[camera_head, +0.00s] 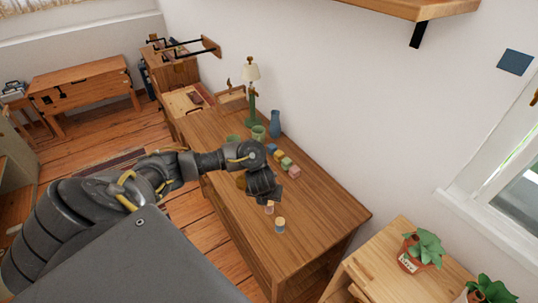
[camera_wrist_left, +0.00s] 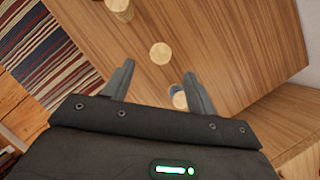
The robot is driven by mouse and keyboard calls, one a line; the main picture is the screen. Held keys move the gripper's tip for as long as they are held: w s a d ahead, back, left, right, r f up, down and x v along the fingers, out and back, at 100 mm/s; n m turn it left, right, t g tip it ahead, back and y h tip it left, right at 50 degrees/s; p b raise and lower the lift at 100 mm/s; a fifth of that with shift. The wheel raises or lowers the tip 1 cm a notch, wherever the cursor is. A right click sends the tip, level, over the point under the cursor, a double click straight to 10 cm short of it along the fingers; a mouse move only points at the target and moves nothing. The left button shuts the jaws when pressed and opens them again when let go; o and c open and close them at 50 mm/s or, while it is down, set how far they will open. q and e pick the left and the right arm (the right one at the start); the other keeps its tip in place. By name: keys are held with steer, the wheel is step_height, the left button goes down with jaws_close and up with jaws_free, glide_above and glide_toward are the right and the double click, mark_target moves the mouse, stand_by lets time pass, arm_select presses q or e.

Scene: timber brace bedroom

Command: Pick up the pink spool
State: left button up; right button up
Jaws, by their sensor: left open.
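A small spool with a pale wooden top and a pinkish side (camera_head: 269,209) stands on the wooden desk (camera_head: 325,215), just below my left gripper (camera_head: 266,196) in the head view and partly hidden by it. In the left wrist view a round pale spool top (camera_wrist_left: 161,53) lies just beyond and between the two open fingertips (camera_wrist_left: 158,70); its side colour is hard to see there. The left gripper is open and empty, above the desk. My right gripper is not in view.
A blue-sided spool (camera_head: 280,226) stands close by; it also shows by a finger in the left wrist view (camera_wrist_left: 179,98). Another spool (camera_wrist_left: 119,6) is at the top. Coloured blocks (camera_head: 286,162), a green lamp (camera_head: 251,90) and a blue vase (camera_head: 275,124) stand farther back.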

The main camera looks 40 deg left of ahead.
mark_target(269, 202)
arm_select(q)
steer(key=b+x, duration=0.2)
steer(key=x, duration=0.3)
steer(key=shift+f, duration=0.1)
steer(key=shift+b+x, duration=0.4)
steer(key=shift+x, duration=2.4)
steer(key=shift+d, duration=0.1)
steer(key=c, duration=1)
steer(key=shift+c, duration=0.2)
